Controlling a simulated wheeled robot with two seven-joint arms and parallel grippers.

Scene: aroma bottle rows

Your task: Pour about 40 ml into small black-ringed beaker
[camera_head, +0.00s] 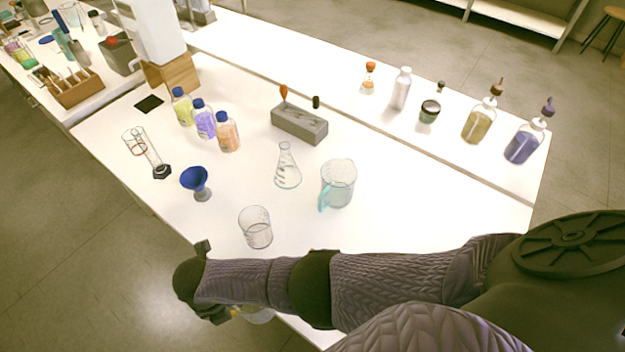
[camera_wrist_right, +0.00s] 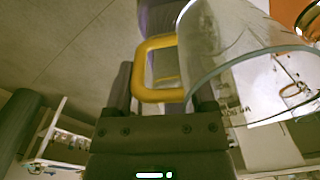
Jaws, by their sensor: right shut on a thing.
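My right gripper (camera_wrist_right: 165,92) is shut on the yellow handle (camera_wrist_right: 143,70) of a clear glass jug (camera_wrist_right: 225,40). In the head view the jug (camera_head: 259,316) is mostly hidden under my right forearm, near the table's front edge. I cannot tell its tilt or how much liquid it holds. A small clear beaker (camera_head: 256,229) with a thin dark rim stands upright on the table, beyond my forearm and apart from the jug. It looks empty. My left gripper is not in view.
A teal-handled jug (camera_head: 338,182) and a conical flask (camera_head: 287,168) stand behind the beaker. A blue funnel (camera_head: 195,180), a measuring cylinder (camera_head: 157,160) and a red-ringed beaker (camera_head: 134,140) are to the left. Several bottles line the back. Table right of the beaker is clear.

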